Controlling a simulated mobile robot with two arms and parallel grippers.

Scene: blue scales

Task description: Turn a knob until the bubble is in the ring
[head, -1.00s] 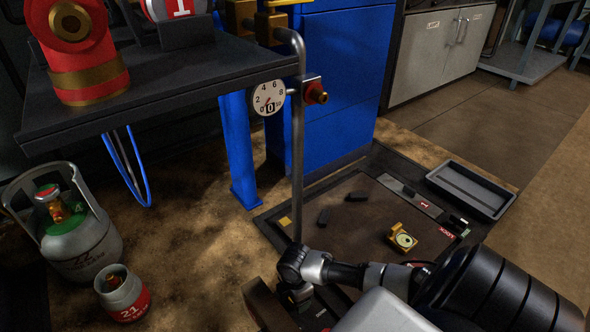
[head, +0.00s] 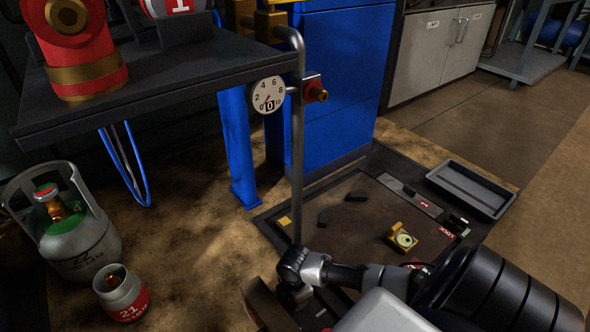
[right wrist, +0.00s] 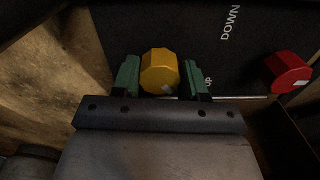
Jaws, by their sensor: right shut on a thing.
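In the right wrist view a yellow faceted knob (right wrist: 160,72) sits between the green fingers of my right gripper (right wrist: 162,80), which is shut on it. A red knob (right wrist: 287,72) stands apart to the right of it. In the head view a yellow block with a round pale vial (head: 403,239) lies on the dark framed plate (head: 350,205). The vial is too small to tell where the bubble sits against the ring. My right arm comes in from the lower right, and its fingers and the held knob are hidden there. My left gripper is not in view.
A grey pipe (head: 297,170) with a dial gauge (head: 267,95) and a red valve (head: 315,91) rises at the plate's left edge. An empty grey tray (head: 470,190) lies at right. Gas cylinders (head: 75,235) stand at left. Dark blocks (head: 328,196) lie on the plate.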

